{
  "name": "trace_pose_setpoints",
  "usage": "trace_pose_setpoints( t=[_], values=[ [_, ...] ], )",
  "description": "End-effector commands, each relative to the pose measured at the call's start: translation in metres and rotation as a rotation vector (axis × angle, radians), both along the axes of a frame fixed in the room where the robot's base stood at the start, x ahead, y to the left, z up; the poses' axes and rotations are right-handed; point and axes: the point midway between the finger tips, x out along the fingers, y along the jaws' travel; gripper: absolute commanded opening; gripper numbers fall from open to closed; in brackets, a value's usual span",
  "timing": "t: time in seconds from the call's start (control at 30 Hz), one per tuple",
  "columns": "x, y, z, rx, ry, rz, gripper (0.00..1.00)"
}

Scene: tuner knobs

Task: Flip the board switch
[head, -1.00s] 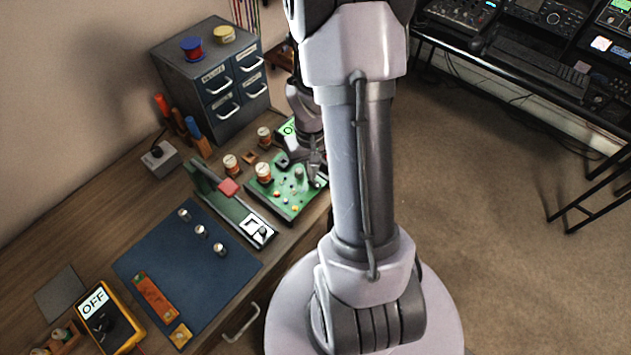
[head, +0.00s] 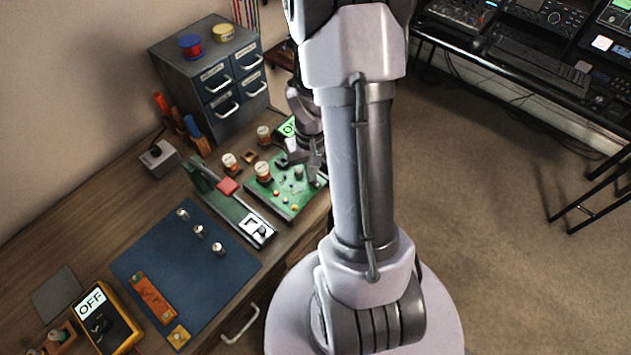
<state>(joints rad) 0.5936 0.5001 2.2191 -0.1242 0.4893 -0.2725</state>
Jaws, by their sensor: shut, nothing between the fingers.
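A green circuit board (head: 287,207) lies near the bench's front edge, with several small coloured parts on it. My gripper (head: 313,177) is shut and empty, low over the board's right part, beside a round grey part (head: 298,173). I cannot tell whether the fingertips touch the board. The board switch cannot be made out for certain; my gripper and arm hide some of the board's far right side.
A grey drawer cabinet (head: 183,77) stands behind. A blue mat (head: 170,250) with small knobs and a yellow meter (head: 107,318) reading OFF lie at the front left. My arm crosses the view's middle.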

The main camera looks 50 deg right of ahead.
Motion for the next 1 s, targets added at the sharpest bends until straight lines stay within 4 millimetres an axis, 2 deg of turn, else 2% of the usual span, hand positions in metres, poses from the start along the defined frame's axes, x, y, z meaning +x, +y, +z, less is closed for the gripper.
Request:
trace_pose_setpoints(
  t=[0.57, 0.67, 1.0],
  values=[
    [0.0, 0.0, -0.006, 0.0, 0.0, 0.0, 0.0],
    [0.0, 0.0, 0.0, 0.0, 0.0, 0.0, 0.0],
    [0.0, 0.0, 0.04, 0.0, -0.001, 0.0, 0.0]
  ],
)
